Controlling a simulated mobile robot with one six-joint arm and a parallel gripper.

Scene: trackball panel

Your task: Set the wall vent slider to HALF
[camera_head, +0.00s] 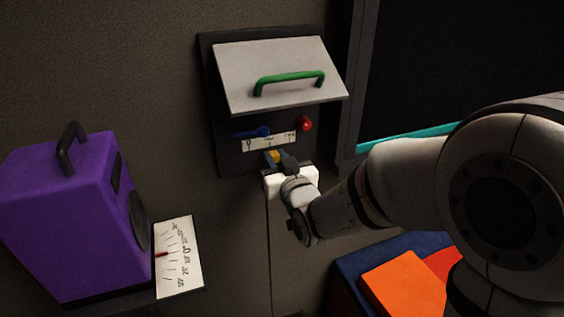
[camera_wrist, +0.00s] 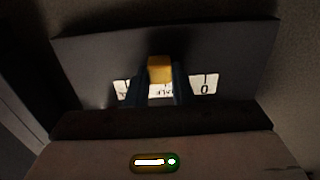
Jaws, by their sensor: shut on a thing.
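The wall vent slider has a yellow knob (camera_head: 273,156) at the lower part of the dark wall panel (camera_head: 228,158). My gripper (camera_head: 277,159) reaches it from below and is shut on it. In the wrist view the knob (camera_wrist: 160,67) sits between my two dark blue fingers (camera_wrist: 163,82). A white scale strip (camera_wrist: 204,84) runs behind the fingers, with 0 on the right in that view. The middle mark, partly hidden but seeming to read HALF, shows between the fingers, in line with the knob. The left label is partly covered.
A raised pale lid (camera_head: 275,70) with a green handle (camera_head: 290,80) hangs above the slider. A blue lever (camera_head: 252,132) and a red knob (camera_head: 305,124) are close above it. A purple box (camera_head: 70,215) and a dial card (camera_head: 178,257) stand at left; an orange block (camera_head: 403,287) lies lower right.

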